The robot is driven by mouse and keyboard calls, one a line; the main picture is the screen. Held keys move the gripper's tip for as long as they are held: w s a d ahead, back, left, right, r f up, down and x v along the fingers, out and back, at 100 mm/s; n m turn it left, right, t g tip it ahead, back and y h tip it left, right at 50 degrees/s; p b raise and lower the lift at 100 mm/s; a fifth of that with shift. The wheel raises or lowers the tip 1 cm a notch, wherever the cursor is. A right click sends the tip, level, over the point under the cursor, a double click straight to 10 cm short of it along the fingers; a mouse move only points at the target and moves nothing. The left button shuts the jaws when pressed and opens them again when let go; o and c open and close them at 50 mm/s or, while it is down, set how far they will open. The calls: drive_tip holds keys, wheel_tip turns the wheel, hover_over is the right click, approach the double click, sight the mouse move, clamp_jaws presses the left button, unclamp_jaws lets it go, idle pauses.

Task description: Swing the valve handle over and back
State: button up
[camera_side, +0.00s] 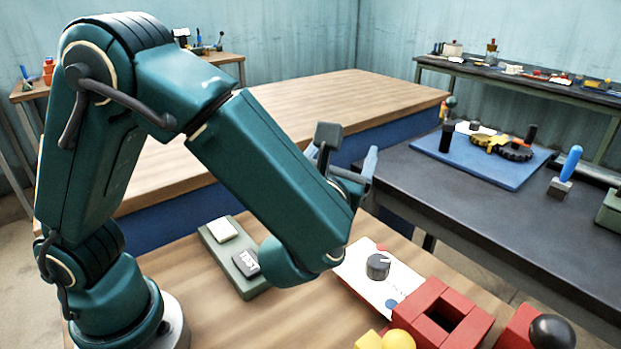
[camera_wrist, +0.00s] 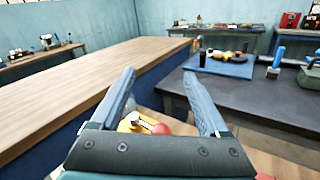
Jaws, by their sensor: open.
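My gripper (camera_side: 347,158) is raised above the front wooden table, its fingers apart. In the wrist view the gripper (camera_wrist: 163,95) is open and empty. Beyond and below the fingers a yellow and red rounded thing with a pale bar (camera_wrist: 140,122) is partly hidden by the gripper body; I cannot tell if this is the valve. No thing in the side view is plainly the valve handle. A blue upright handle on a grey block (camera_side: 567,171) stands on the dark table, well to the right of my gripper; it also shows in the wrist view (camera_wrist: 277,60).
A white panel with a grey knob (camera_side: 377,267), red blocks (camera_side: 440,312) and a black ball (camera_side: 551,331) are at the front. A grey-green base marked TEST (camera_side: 228,262) lies near my arm. A blue mat (camera_side: 480,170) holds gears. The large wooden table (camera_side: 330,100) is bare.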

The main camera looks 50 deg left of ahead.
wheel_tip(320, 180, up, 6)
drive_tip(key=s+a+f+n+g, duration=0.2)
drive_tip(key=s+a+n+g, duration=0.15)
drive_tip(key=n, duration=0.75)
drive_tip(key=s+a+f+n+g+h, duration=0.1)
drive_tip(key=s+a+f+n+g, duration=0.3)
drive_tip(key=n, duration=0.7)
drive_tip(key=a+f+n+g, duration=0.1)
drive_tip(key=n+g, duration=0.4)
drive_tip(key=n, duration=0.5)
drive_tip(key=d+r+n+h, duration=0.3)
drive_tip(key=d+n+h, duration=0.1)
drive_tip(key=n, duration=1)
drive_tip(key=w+d+r+n+h, duration=0.1)
drive_tip(key=d+r+n+h, duration=0.2)
drive_tip(key=n+h, duration=0.4)
drive_tip(key=n, duration=0.7)
drive_tip(key=shift+w+d+n, duration=0.15)
drive_tip(key=shift+d+n, duration=0.15)
drive_tip(key=shift+d, duration=0.1)
